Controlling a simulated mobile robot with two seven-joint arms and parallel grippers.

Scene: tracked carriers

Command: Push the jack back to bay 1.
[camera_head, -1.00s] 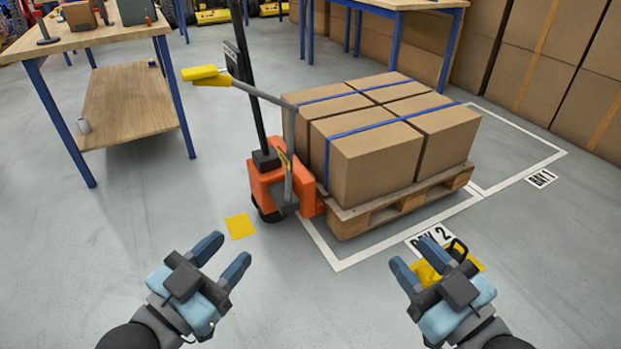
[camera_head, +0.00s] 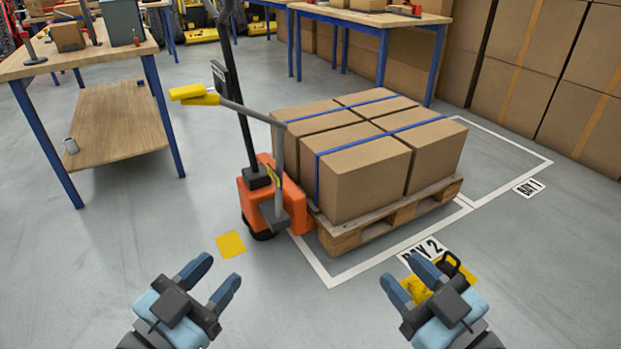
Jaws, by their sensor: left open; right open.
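The orange pallet jack (camera_head: 256,197) stands in the middle, with its yellow-gripped handle (camera_head: 194,95) reaching up to the left. It is at the near end of a wooden pallet (camera_head: 345,238) loaded with brown boxes (camera_head: 365,172) under blue straps. The pallet overlaps the white-outlined bay marked BAY 2 (camera_head: 423,250). The bay marked BAY 1 (camera_head: 529,188) lies behind it to the right and its visible floor is bare. My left gripper (camera_head: 219,275) is open and empty, low in front of the jack. My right gripper (camera_head: 391,284) is open and empty, near the BAY 2 label. Neither touches the jack.
A wooden workbench (camera_head: 95,62) with blue legs stands at the left. Another bench (camera_head: 372,17) stands behind the load. Stacked cartons (camera_head: 560,85) line the back right. A yellow floor square (camera_head: 230,244) lies before the jack. The left foreground floor is clear.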

